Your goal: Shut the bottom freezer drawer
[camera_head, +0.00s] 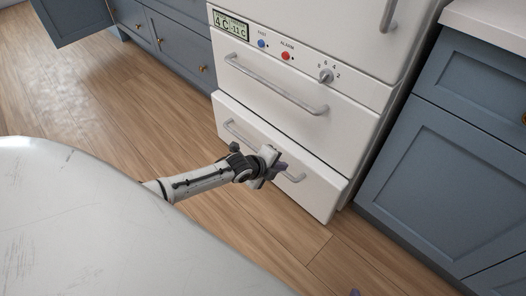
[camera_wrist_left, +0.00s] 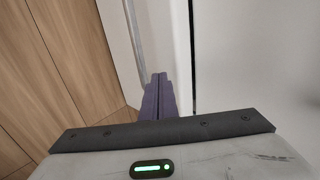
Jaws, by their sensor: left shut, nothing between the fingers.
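The bottom freezer drawer (camera_head: 316,204) is the lowest white front of the fridge-freezer in the head view. It stands a little proud of the drawer above. Its grey bar handle (camera_head: 239,132) runs slantwise across the front. My left gripper (camera_head: 281,168) is shut and empty, in front of the drawer near the right part of the handle, covering some of it. In the left wrist view its purple fingers (camera_wrist_left: 158,97) lie together beside the white front (camera_wrist_left: 176,45) and the grey bar (camera_wrist_left: 132,35); I cannot tell whether they touch. A purple tip of my right gripper (camera_head: 355,293) shows at the bottom edge.
The upper freezer drawer (camera_head: 295,115) looks closed, under a panel with a display (camera_head: 231,24) and a knob (camera_head: 326,75). Blue-grey cabinets (camera_head: 450,150) stand close on the right, others (camera_head: 180,45) on the left. Wooden floor (camera_head: 95,105) lies open in front.

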